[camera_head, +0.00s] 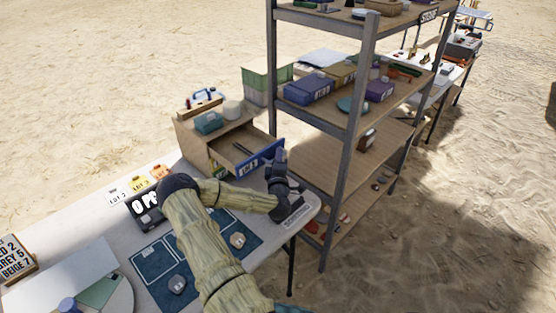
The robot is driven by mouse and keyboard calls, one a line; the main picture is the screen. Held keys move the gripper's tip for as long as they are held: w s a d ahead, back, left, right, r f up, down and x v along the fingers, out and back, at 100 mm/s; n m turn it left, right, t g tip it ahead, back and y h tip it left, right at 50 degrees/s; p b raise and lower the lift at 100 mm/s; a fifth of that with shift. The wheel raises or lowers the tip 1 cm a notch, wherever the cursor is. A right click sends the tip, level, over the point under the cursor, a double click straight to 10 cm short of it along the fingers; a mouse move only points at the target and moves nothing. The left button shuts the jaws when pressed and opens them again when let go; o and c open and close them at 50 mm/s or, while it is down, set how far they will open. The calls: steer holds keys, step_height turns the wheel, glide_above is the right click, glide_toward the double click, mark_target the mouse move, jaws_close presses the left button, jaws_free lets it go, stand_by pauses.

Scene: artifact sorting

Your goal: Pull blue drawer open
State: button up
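The blue drawer (257,159) has a blue front with a white label reading roughly "LOT 3". It stands pulled out of the wooden cabinet (196,143), and its bare wooden inside shows. My gripper (277,162) is at the right end of the blue front, touching it or very close. My fingertips are small and partly hidden by the hand, so I cannot tell whether they are closed on the front. My arm comes up from the bottom of the view and hides part of the table.
Small items, including a teal box (209,122), lie on the cabinet. A metal shelf unit (346,150) with boxes stands close right of my gripper. A dark blue mat (158,262) with stones lies on the table (82,237). Tags and a black sign stand left of my arm.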

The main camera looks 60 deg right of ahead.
steer(key=shift+a+f, duration=0.1)
steer(key=shift+a, duration=0.2)
steer(key=b+v, duration=0.2)
steer(key=v, duration=1.4)
steer(key=shift+s+a+b, duration=0.2)
steer(key=shift+s+b, duration=0.15)
